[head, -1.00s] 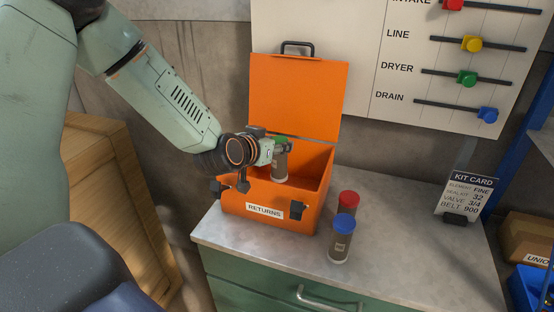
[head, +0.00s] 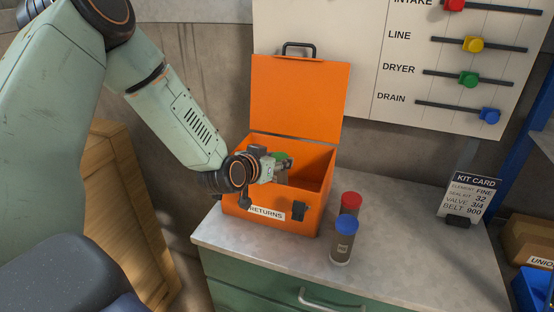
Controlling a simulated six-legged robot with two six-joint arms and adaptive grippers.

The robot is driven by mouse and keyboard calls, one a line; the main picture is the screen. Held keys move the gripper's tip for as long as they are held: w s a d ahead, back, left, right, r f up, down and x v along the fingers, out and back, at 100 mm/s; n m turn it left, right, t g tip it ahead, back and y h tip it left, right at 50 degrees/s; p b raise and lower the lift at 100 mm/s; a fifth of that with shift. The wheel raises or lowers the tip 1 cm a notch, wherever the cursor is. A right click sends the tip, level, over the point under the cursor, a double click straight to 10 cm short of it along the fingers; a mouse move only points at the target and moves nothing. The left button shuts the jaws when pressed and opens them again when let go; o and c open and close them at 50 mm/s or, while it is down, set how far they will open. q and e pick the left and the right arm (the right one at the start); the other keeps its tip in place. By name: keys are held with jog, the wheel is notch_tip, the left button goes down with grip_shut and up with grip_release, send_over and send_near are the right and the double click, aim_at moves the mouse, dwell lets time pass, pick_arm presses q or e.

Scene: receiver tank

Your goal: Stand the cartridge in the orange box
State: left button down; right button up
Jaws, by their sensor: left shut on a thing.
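The orange box (head: 318,205) stands on the cabinet top with its lid up and a RETURNS label on its front. My left gripper (head: 280,167) is at the box's opening, over its left part, shut on a cartridge. The cartridge's green cap (head: 281,157) shows just behind the fingers. Its body is mostly hidden by the gripper and the box's front wall, so I cannot tell whether it touches the box floor. My right gripper is not in view.
A red-capped cartridge (head: 350,201) and a blue-capped cartridge (head: 344,241) stand upright right of the box. A kit card (head: 470,197) stands farther right on the grey cabinet top (head: 405,235). A slider board (head: 400,55) hangs behind. The counter's middle right is clear.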

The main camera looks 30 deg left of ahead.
pick_arm(q)
jog(key=c, duration=1.1)
grip_release()
jog(key=o, duration=0.4)
jog(key=shift+w+d, duration=0.1)
